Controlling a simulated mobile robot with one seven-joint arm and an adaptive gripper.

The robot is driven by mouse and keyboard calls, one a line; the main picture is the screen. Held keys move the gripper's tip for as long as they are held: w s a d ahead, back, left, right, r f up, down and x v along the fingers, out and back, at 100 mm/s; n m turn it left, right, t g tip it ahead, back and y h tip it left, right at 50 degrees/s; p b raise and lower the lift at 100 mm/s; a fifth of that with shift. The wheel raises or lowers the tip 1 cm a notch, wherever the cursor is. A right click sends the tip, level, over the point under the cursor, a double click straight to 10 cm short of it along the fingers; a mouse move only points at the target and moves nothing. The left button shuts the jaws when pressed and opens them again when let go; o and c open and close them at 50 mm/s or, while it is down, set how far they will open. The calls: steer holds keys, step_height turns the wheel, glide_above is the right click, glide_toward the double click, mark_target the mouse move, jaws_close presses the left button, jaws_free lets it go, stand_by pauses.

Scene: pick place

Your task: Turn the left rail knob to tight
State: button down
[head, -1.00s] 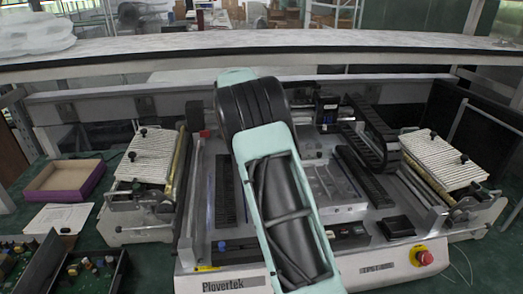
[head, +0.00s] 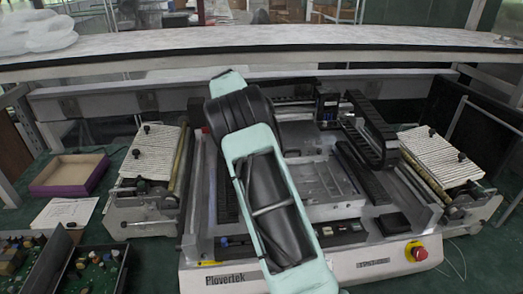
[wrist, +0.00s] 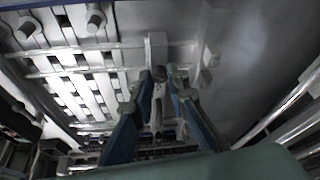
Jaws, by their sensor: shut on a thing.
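In the wrist view my gripper (wrist: 160,82) has its two blue fingers closed around a small pale grey piece (wrist: 158,93), which I take to be the left rail knob. Its setting cannot be read, as the fingers cover most of it. A pale metal rail (wrist: 110,62) runs across behind the fingertips. In the head view my arm covers the middle of the Plovertek machine (head: 225,268), and both the gripper and the held knob are hidden behind it.
A ribbed block with dark knobs (head: 150,155) stands left of the machine, a similar one (head: 440,158) right. A red stop button (head: 421,254) sits at the front right. A purple-sided box (head: 70,175) and a bin of circuit boards (head: 95,270) lie left.

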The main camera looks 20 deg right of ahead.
steer(key=c, duration=1.9)
jaws_free()
steer(key=v, duration=1.2)
steer(key=shift+r, duration=0.1)
steer(key=shift+w, duration=0.1)
